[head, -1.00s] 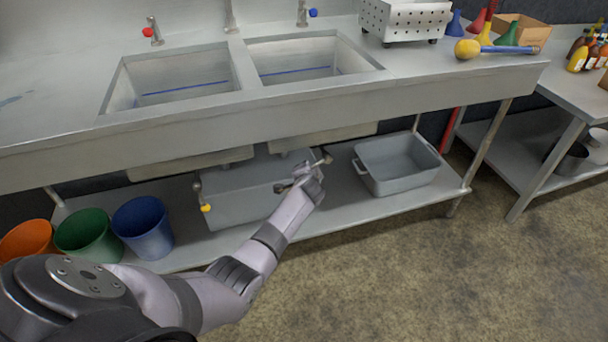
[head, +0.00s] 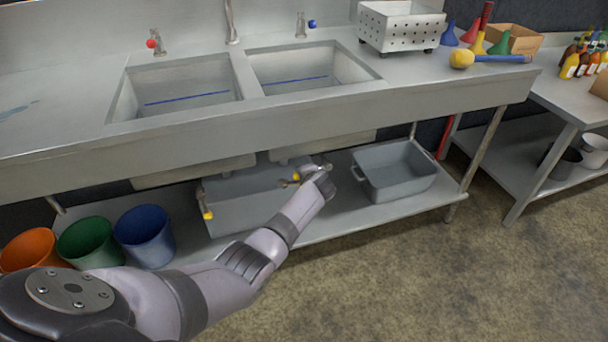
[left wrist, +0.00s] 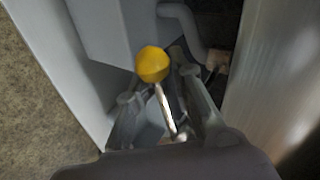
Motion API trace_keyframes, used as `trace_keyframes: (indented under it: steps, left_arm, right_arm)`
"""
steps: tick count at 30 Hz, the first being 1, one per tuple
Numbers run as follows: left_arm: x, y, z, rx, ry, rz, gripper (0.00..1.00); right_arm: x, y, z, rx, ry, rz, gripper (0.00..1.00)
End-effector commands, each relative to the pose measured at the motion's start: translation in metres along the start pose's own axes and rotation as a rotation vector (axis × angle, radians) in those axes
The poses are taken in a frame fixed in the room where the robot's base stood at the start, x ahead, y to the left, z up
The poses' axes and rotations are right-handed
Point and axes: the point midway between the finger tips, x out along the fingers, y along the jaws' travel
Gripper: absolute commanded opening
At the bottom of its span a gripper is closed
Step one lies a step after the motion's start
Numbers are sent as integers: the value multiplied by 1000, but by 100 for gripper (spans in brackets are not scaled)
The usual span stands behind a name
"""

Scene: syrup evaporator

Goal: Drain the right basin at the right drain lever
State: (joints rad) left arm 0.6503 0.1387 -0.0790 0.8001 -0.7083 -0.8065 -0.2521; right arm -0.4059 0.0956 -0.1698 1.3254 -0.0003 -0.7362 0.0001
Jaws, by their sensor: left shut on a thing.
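The right basin (head: 300,62) is sunk in the steel counter, with a blue line across its inner wall; I cannot tell how much liquid it holds. Below it, the right drain lever shows its yellow knob (head: 296,176) beside my left gripper (head: 308,172). In the left wrist view, the yellow knob (left wrist: 152,64) and its metal rod (left wrist: 166,108) stand between the fingers of my left gripper (left wrist: 158,100), which is shut on the lever. The left drain lever's yellow knob (head: 208,215) hangs lower left. My right gripper is not in view.
A grey tub (head: 395,180) stands on the lower shelf, right of my left gripper. Orange, green and blue buckets (head: 145,235) stand at the left. A grey box sits under the basins (head: 240,205). The counter's front edge is above my arm. The floor at right is clear.

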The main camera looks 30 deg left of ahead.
Motion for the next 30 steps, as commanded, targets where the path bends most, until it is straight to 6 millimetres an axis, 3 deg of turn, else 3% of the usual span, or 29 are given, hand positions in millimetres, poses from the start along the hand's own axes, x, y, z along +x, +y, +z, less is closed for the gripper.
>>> trace_keyframes:
  steps: [1, 2, 12, 23, 30]
  left_arm:
    - [1, 6, 4, 2, -9, 10, 0]
    - [1, 6, 4, 1, -10, 10, 23]
    - [0, 2, 2, -1, -4, 4, 46]
    - [-2, 0, 1, -2, -1, 1, 46]
    - [-22, 1, 0, -3, 0, -1, 46]
  right_arm:
    - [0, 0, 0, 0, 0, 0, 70]
    - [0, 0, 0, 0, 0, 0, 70]
    - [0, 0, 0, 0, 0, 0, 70]
    - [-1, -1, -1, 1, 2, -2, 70]
    - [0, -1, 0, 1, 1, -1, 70]
